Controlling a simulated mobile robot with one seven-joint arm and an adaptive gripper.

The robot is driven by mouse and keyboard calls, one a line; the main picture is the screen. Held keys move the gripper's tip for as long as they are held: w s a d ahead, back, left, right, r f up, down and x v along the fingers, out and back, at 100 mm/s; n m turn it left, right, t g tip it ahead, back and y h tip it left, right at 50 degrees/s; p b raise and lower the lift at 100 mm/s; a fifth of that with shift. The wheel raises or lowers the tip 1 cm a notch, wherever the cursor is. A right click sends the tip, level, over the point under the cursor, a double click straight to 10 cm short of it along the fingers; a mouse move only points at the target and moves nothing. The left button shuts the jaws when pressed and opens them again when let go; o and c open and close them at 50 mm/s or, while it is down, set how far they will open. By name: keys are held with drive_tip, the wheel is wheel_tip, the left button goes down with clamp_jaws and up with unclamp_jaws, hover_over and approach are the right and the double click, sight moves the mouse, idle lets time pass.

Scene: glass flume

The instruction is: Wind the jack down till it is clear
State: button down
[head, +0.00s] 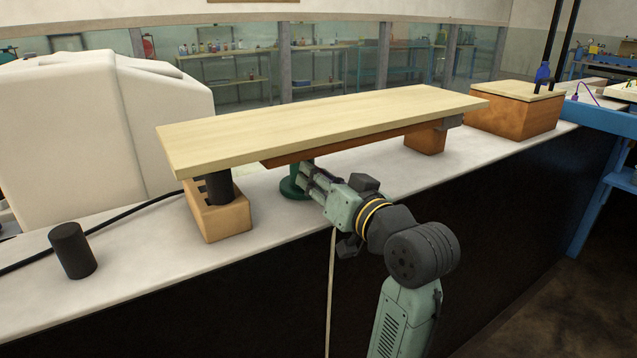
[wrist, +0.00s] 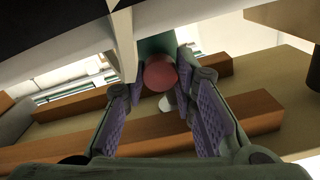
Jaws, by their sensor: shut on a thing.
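The green jack (head: 292,188) stands on the pale counter under a long wooden board (head: 330,122) with brown battens beneath. My gripper (head: 318,184) reaches in under the board's front edge and hides much of the jack. In the wrist view, a round red knob (wrist: 160,74) sits between the fingertips of my gripper (wrist: 160,86), with the green of the jack (wrist: 157,43) behind it. The fingers are shut on the knob. Whether the jack's head touches the board is hidden.
A wooden block (head: 223,220) with a black cylinder (head: 219,187) stands under the board's left end, another block (head: 426,140) under its right. A loose black cylinder (head: 72,250) stands at left. A white tank (head: 80,130) and a wooden box (head: 512,112) flank the board.

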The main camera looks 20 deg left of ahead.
drive_tip(key=n+b, duration=0.2)
drive_tip(key=n, duration=0.2)
drive_tip(key=shift+n, duration=0.3)
idle(0.3)
drive_tip(key=c, duration=1.6)
unclamp_jaws()
drive_tip(key=v, duration=1.2)
drive_tip(key=shift+s, duration=0.1)
